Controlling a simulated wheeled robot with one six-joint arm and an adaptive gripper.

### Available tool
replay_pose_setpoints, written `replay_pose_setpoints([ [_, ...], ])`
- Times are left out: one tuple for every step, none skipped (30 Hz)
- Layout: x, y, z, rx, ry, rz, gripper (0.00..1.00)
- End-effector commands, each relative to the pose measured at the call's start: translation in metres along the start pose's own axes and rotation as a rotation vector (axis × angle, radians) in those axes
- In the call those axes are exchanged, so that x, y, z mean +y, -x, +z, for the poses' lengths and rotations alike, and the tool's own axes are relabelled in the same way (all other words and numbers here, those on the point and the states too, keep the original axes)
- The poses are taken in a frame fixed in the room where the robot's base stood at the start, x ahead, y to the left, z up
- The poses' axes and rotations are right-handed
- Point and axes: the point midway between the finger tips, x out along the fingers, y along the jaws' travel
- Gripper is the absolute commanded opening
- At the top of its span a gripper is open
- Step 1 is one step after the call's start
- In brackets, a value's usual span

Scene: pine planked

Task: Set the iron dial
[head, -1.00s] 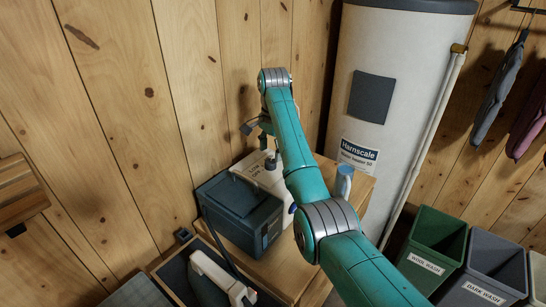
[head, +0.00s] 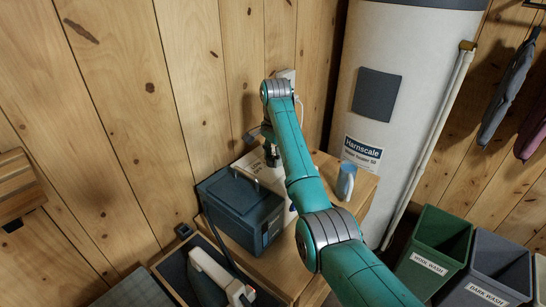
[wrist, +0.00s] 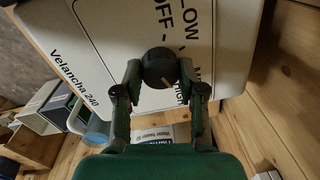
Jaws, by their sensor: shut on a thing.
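The dial (wrist: 158,68) is a dark round knob on a white panel (wrist: 110,45) marked "Velancha 240", with "OFF", "LOW" and a partly covered "High" around it. A pale mark shows near the knob's lower right edge. In the wrist view my gripper (wrist: 160,78) has one finger on each side of the knob and is shut on it. In the head view the white panel (head: 247,166) lies flat behind a dark blue box, and my gripper (head: 270,157) is over it. The knob is hard to make out there.
The dark blue box (head: 240,212) stands just in front of the panel. A blue-and-white bottle (head: 346,181) stands to the right on the wooden top. An iron-like thing (head: 212,275) sits in a tray at the front. A water heater (head: 405,110) and wash bins (head: 435,245) are at right.

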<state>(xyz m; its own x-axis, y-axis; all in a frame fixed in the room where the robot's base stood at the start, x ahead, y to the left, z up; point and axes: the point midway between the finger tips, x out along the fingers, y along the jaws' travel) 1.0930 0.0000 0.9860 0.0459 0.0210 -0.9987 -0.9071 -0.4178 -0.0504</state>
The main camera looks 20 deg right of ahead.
Motion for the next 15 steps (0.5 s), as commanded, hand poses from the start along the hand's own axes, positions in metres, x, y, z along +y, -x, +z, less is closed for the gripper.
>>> replay_pose_setpoints([
  [0.0001, -0.0002, 0.0000, 0.000, 0.001, 0.000, 0.05],
  [0.0001, -0.0002, 0.0000, 0.000, 0.003, 0.000, 0.05],
  [0.0001, -0.0002, 0.0000, -0.001, 0.007, 0.000, 0.05],
  [0.0001, -0.0003, 0.0000, -0.001, 0.011, 0.000, 0.05],
  [0.0001, -0.0002, -0.0001, -0.001, 0.017, 0.000, 0.05],
  [0.0001, -0.0002, -0.0001, -0.001, 0.027, 0.000, 0.05],
  [0.0001, -0.0003, -0.0001, -0.002, 0.035, 0.000, 0.05],
  [0.0001, -0.0002, -0.0002, -0.002, 0.045, 0.000, 0.05],
  [0.0001, -0.0003, -0.0002, -0.003, 0.063, 0.000, 0.05],
  [0.0001, -0.0003, -0.0002, -0.004, 0.077, 0.001, 0.05],
  [0.0000, -0.0002, -0.0002, -0.005, 0.094, 0.000, 0.05],
  [0.0000, -0.0002, -0.0003, -0.006, 0.118, 0.001, 0.05],
  [0.0000, -0.0002, -0.0003, -0.007, 0.138, 0.001, 0.05],
  [0.0000, -0.0001, -0.0004, -0.008, 0.161, 0.001, 0.05],
  [-0.0001, -0.0001, -0.0004, -0.010, 0.192, 0.000, 0.05],
])
